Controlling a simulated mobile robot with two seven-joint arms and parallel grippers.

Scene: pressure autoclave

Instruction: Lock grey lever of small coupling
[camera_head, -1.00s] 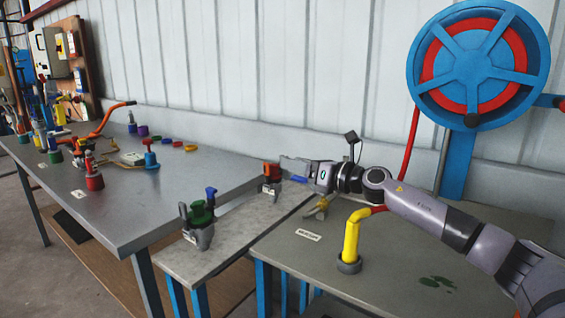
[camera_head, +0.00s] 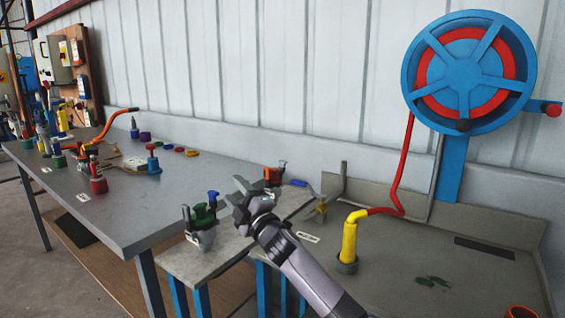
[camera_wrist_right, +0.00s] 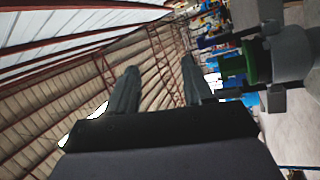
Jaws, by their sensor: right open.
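Two couplings stand on the low narrow grey bench. The farther coupling (camera_head: 272,175) is orange-red with a dark upright piece. I cannot tell which one is the small coupling, and no grey lever shows clearly. My right gripper (camera_head: 236,192) is open and empty, just right of the green-ringed coupling. In the right wrist view its fingers (camera_wrist_right: 160,80) are apart, pointing past a green-ringed coupling (camera_wrist_right: 250,62) at the right. My left gripper is not in view.
A yellow pipe elbow (camera_head: 349,243) with a red hose stands on the right table. A blue hose reel (camera_head: 470,72) is behind it. The left table (camera_head: 115,215) holds several coloured fittings and an orange-handled item. A small brass fitting (camera_head: 321,209) stands behind my arm.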

